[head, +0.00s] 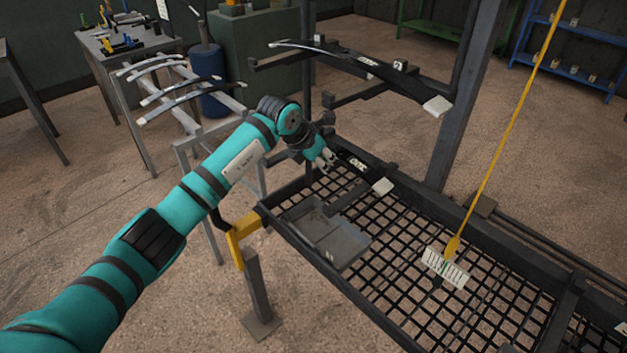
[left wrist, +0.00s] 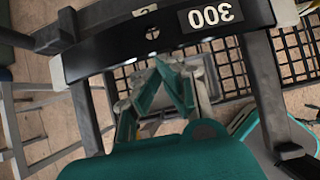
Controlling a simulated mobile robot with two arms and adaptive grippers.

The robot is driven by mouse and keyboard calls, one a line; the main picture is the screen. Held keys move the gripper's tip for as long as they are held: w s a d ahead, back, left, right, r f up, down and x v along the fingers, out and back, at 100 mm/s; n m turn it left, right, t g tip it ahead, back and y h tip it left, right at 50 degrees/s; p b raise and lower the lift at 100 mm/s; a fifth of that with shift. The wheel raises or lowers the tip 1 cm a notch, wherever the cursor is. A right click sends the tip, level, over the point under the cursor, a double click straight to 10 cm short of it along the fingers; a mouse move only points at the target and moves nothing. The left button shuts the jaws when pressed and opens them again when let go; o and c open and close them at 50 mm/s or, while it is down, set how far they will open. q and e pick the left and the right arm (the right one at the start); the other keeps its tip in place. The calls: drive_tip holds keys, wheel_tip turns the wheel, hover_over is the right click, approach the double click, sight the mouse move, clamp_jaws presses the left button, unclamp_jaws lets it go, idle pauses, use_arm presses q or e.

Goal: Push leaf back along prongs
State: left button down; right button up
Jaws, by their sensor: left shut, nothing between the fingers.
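A dark leaf with a white number label and a pale end (head: 357,163) lies low on the rack, partly hidden by my left gripper. In the left wrist view the leaf (left wrist: 115,55) reads "300" upside down and crosses two grey prongs (left wrist: 265,85). A prong also shows in the head view (head: 347,200). My left gripper (head: 329,163) is shut and empty, close beside the leaf. Its fingertips (left wrist: 173,66) point at the leaf's edge in the left wrist view; I cannot tell whether they touch. My right gripper is not in view.
Another leaf (head: 365,66) rests on higher prongs above. A grey tray (head: 340,246) sits on the black mesh shelf (head: 400,300). A yellow pendant (head: 453,248) hangs at the right. A side rack with curved leaves (head: 180,85) stands behind my arm.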

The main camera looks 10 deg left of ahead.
use_arm(q)
drive_tip(key=s+a+p, duration=0.1)
drive_tip(key=s, duration=0.1)
drive_tip(key=s+a+p, duration=0.1)
drive_tip(key=s+a, duration=0.1)
drive_tip(key=shift+s+a, duration=0.15)
idle(0.7)
idle(0.3)
